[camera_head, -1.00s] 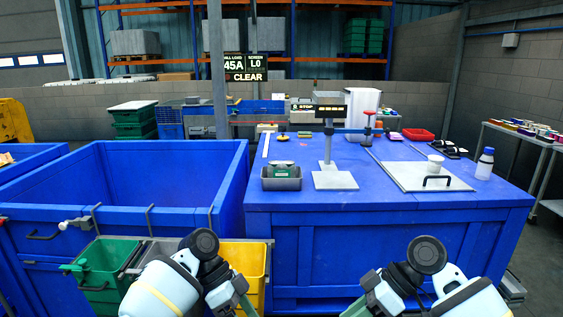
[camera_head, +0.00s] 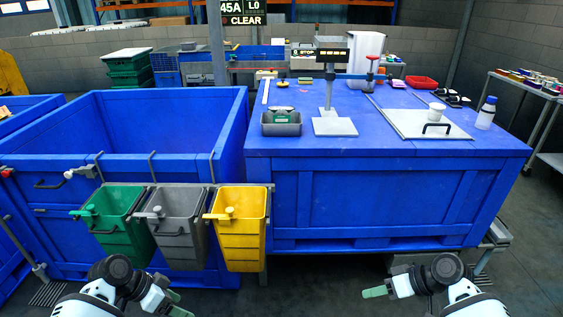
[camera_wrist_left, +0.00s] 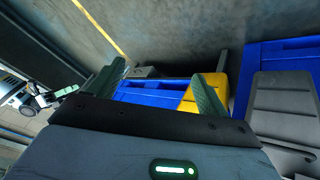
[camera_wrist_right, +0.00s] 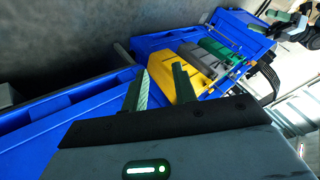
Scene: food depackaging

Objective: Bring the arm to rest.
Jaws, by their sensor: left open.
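My left gripper (camera_head: 175,303) is low in the head view, below the small bins. In the left wrist view its two green fingers (camera_wrist_left: 166,70) stand wide apart with nothing between them. My right gripper (camera_head: 375,292) is low at the right in the head view, in front of the blue table and over the floor. In the right wrist view its green fingers (camera_wrist_right: 161,68) are apart and empty. Neither gripper touches any object.
Green (camera_head: 119,240), grey (camera_head: 180,244) and yellow (camera_head: 243,240) bins hang before a large blue crate (camera_head: 60,135). Floor in front of the table is clear.

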